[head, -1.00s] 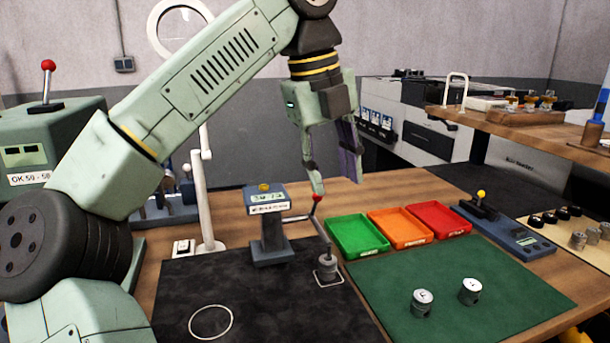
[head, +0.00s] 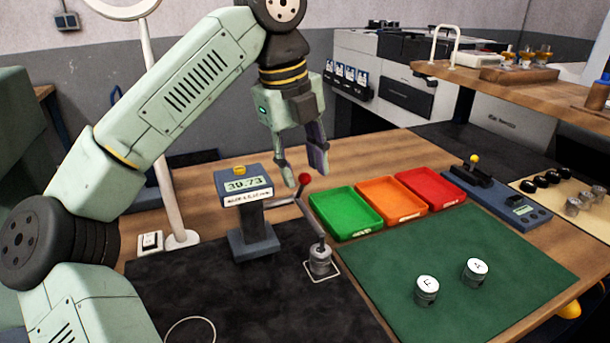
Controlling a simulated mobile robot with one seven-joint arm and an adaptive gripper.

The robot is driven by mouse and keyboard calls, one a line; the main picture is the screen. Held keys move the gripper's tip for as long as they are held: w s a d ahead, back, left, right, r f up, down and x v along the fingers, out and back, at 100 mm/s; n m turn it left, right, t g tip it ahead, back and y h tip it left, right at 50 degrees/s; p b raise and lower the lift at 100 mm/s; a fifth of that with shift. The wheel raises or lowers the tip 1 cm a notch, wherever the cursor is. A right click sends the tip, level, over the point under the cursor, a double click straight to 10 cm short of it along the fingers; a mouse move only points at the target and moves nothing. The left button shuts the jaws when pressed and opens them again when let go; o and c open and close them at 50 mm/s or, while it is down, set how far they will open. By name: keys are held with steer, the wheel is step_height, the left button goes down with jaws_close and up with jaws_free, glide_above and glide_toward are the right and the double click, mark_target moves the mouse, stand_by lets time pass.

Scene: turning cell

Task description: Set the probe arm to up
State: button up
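The gauge stand (head: 246,215) is a blue-grey post with a lit display that seems to read 30.73. Its probe arm (head: 311,219) is a thin grey rod sloping down to the right, with a red ball knob (head: 304,179) at its upper end. The rod's lower end meets a small metal cylinder (head: 320,262) inside a white square outline; whether they touch is unclear. My gripper (head: 306,177) points down and is open, with the red knob between its fingertips in the picture. I cannot tell whether a finger touches the knob.
Green (head: 345,213), orange (head: 392,201) and red (head: 433,189) trays stand to the right of the probe arm. Two metal cylinders stand on the green mat (head: 400,255). A white lamp post (head: 172,190) rises left of the gauge. The black mat's front (head: 255,295) is mostly clear.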

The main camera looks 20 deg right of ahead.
mark_target(305, 174)
steer(key=shift+w+d+f, duration=0.1)
steer(key=shift+d+f, duration=0.05)
steer(key=shift+f, duration=0.65)
steer(key=shift+d+f, duration=0.1)
steer(key=shift+f, duration=0.65)
jaws_close()
